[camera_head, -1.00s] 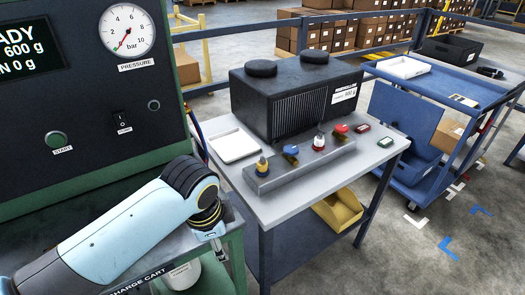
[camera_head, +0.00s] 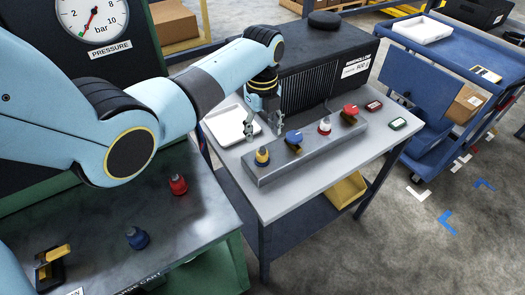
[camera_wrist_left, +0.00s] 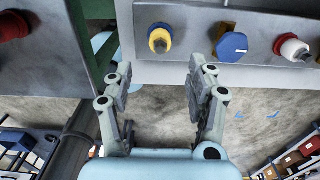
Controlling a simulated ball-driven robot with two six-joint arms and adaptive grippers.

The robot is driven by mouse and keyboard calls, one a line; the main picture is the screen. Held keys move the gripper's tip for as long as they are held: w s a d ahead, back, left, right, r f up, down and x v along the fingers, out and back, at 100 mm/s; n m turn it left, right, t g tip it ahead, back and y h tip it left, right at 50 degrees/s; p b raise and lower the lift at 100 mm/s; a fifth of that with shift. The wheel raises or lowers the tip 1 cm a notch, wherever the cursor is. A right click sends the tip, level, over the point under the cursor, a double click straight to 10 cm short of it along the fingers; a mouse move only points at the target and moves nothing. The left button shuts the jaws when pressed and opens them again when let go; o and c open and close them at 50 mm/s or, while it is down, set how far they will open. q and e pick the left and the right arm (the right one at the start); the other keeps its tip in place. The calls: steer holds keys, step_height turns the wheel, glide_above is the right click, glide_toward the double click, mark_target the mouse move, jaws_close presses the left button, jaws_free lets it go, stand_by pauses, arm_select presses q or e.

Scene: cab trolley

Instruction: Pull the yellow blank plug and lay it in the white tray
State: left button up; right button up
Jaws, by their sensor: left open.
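The yellow blank plug (camera_head: 262,157) stands upright at the near left end of the grey manifold block (camera_head: 305,153). The white tray (camera_head: 222,128) lies on the table left of the block and looks empty. My left gripper (camera_head: 264,127) hangs open and empty above the table, between the tray and the block, up and left of the plug. In the left wrist view the plug (camera_wrist_left: 159,39) shows just beyond the open fingertips (camera_wrist_left: 158,76), roughly centred between them, with no contact visible. My right gripper is not in view.
A blue-capped plug (camera_head: 294,138), a white plug with a red base (camera_head: 324,126) and a red-handled part (camera_head: 350,112) stand along the block. A dark ribbed unit (camera_head: 318,78) stands behind. A red plug (camera_head: 178,185) and a blue plug (camera_head: 137,238) stand on the front cart.

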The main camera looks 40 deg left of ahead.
mark_target(262, 148)
arm_select(q)
steer(key=shift+f+b, duration=0.4)
steer(key=shift+b, duration=0.05)
step_height(262, 148, down, 7)
steer(key=b, duration=0.6)
steer(key=shift+f+b, duration=0.5)
steer(key=shift+f, duration=0.15)
steer(key=shift+r+p, duration=0.1)
steer(key=shift+p, duration=0.25)
stand_by(0.4)
